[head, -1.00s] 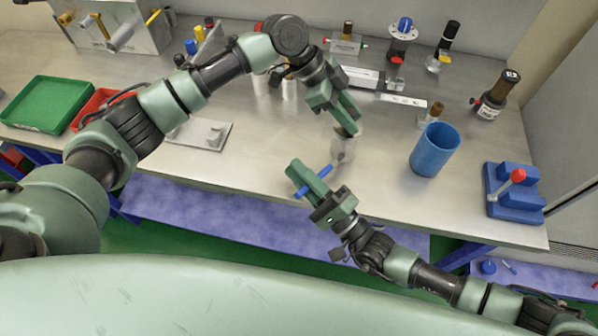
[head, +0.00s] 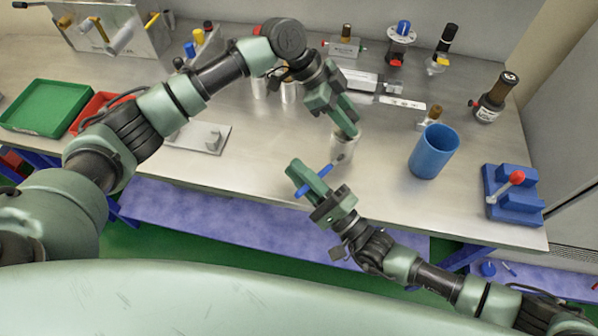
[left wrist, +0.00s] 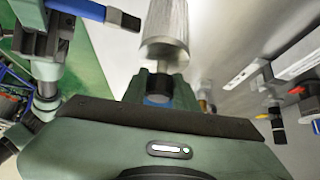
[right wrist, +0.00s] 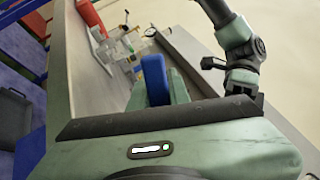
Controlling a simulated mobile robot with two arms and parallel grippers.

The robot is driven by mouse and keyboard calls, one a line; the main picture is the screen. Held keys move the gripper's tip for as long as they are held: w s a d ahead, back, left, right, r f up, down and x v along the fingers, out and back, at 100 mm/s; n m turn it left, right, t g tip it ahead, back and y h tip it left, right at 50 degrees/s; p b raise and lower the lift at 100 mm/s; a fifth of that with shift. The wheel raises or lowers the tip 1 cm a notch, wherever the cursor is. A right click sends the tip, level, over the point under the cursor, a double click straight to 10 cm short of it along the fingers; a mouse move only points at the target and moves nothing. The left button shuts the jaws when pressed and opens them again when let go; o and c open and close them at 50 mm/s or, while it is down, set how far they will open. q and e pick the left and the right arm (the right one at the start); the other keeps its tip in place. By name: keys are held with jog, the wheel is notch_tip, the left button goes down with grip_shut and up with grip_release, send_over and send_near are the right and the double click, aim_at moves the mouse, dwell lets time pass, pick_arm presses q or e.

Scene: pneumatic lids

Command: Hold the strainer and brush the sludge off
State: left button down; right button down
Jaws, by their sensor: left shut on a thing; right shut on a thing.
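The strainer (head: 345,145) is a pale grey mesh cylinder. My left gripper (head: 347,128) is shut on its dark end and holds it above the bench's front part; the mesh also shows large in the left wrist view (left wrist: 166,22). My right gripper (head: 310,178) is shut on a blue-handled brush (head: 325,173), also seen in the right wrist view (right wrist: 155,80). The brush's dark tip points at the strainer. In the left wrist view the brush (left wrist: 90,11) lies beside the mesh with a small gap. I cannot make out sludge on the mesh.
A blue cup (head: 434,152) stands right of the strainer, and a blue fixture with a red knob (head: 513,195) sits at the bench's right front. A green tray (head: 45,107) and a red tray (head: 95,108) are at left. Valve parts line the back.

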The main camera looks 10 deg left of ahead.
jog(key=shift+w, duration=0.15)
jog(key=shift+r, duration=0.15)
dwell(0.4)
jog(key=shift+r, duration=0.45)
jog(key=shift+r, duration=0.2)
jog(key=shift+w+r, duration=0.1)
jog(key=shift+r, duration=0.3)
jog(key=shift+f, duration=0.65)
jog(key=shift+f, duration=0.2)
jog(key=shift+f, duration=0.4)
